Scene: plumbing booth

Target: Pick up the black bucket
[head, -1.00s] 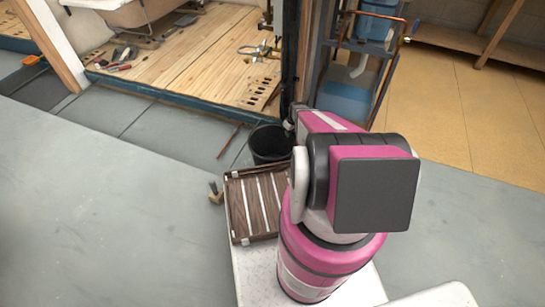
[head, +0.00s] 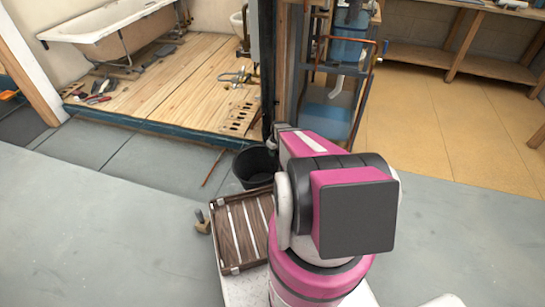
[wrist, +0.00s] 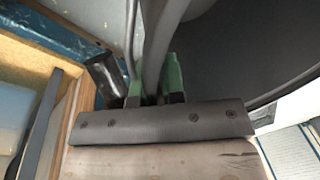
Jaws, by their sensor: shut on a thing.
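The black bucket (head: 255,169) is upright in the head view, just beyond the slatted wooden tray, with my arm covering its right side. In the wrist view its dark inside (wrist: 235,50) fills the upper right. My gripper (wrist: 157,88), with green fingertips, is shut on the bucket's grey edge, which runs up between the fingers. I cannot tell whether this is only the rim or also the handle. In the head view the fingertips are hidden or too small to make out. Whether the bucket's bottom touches the floor cannot be seen.
The slatted tray (head: 240,230) is in front of the bucket, with a small hammer-like tool (head: 203,222) beside it. A raised wooden platform (head: 165,90) and a dark post (head: 267,75) stand behind. A blue rack (head: 335,95) is right of the bucket.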

